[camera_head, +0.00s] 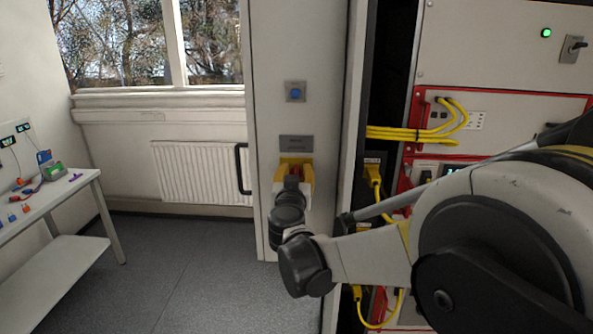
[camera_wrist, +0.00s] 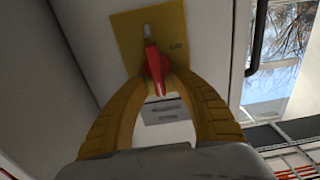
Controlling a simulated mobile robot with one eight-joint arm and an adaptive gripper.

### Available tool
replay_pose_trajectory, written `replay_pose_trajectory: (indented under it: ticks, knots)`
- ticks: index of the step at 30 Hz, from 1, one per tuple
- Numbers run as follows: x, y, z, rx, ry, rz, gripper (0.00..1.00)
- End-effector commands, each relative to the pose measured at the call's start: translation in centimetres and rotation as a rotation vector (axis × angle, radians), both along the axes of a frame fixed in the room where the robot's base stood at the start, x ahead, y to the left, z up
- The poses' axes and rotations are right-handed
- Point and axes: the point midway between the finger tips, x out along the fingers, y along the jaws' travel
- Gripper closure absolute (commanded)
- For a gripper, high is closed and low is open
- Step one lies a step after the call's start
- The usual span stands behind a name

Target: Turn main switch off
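The main switch has a yellow plate (camera_head: 307,170) on the front of the light grey cabinet column, below a dark label. In the wrist view, its plate (camera_wrist: 125,38) carries a red handle (camera_wrist: 155,62), which points toward the grey label. My gripper (camera_wrist: 157,76) is at the switch, with its two yellow fingers on either side of the handle. The fingertips are close against the handle and look closed on it. In the head view, my gripper (camera_head: 293,176) covers most of the switch.
A blue button (camera_head: 295,91) sits above the label (camera_head: 296,142). A black door handle (camera_head: 241,169) is left of the switch. Yellow cables (camera_head: 415,134) and red-framed equipment fill the rack at right. A white workbench (camera_head: 50,203) stands at left, with clear floor (camera_head: 190,265) between.

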Motion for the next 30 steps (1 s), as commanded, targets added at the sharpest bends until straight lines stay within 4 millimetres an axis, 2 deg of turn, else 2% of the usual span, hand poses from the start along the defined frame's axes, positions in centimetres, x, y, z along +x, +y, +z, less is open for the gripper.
replay_pose_trajectory:
  ticks: [9, 11, 12, 13, 23, 30]
  knots:
    - [0.30, -0.03, 0.00, 0.000, 0.000, 0.000, 0.68]
    - [0.29, -0.03, 0.00, 0.000, 0.000, 0.000, 0.86]
    - [0.29, -0.03, 0.00, 0.000, 0.000, 0.000, 0.98]
    - [0.29, -0.03, 0.00, 0.000, 0.000, 0.000, 1.00]
    - [0.29, -0.01, 0.00, -0.008, 0.000, 0.000, 1.00]
    - [0.29, 0.16, -0.07, -0.083, 0.003, 0.000, 1.00]
